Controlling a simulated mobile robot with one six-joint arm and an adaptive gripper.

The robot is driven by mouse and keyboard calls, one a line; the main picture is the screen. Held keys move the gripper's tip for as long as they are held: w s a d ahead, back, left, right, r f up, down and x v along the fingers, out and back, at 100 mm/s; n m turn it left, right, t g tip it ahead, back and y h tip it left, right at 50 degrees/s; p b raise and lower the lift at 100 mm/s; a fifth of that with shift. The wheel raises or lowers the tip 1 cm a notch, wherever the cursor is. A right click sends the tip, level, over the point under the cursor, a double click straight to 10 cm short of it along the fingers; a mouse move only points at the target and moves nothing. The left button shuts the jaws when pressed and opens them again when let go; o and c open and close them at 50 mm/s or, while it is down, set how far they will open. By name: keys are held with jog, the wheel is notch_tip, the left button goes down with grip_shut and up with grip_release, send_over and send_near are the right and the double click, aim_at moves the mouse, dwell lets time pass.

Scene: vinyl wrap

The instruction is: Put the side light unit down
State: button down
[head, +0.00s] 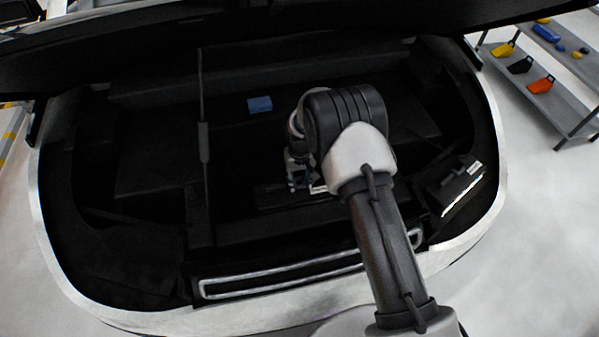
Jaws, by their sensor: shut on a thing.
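My gripper (300,182) is over the middle of the open car bay, partly hidden behind my own wrist. It is shut on a dark piece with pale edges, the side light unit (275,194), of which only a little shows against the black bay. I cannot tell whether the unit touches the bay floor.
A dark unit with a bright strip and white label (455,188) sits at the bay's right side. A blue block (260,105) lies at the back. A thin upright rod (203,120) stands left of my gripper. The raised hood (150,50) hangs above. A shelf (565,105) stands far right.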

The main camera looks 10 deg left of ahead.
aim_at(300, 195)
jog(key=shift+w+f+b, duration=0.1)
jog(key=shift+f+b, duration=1.1)
jog(key=shift+f, duration=3.6)
jog(key=shift+f, duration=0.15)
jog(key=c, duration=1.1)
grip_release()
jog(key=shift+o, duration=0.2)
notch_tip(300, 195, up, 12)
jog(key=p, duration=0.3)
jog(key=shift+p, duration=0.3)
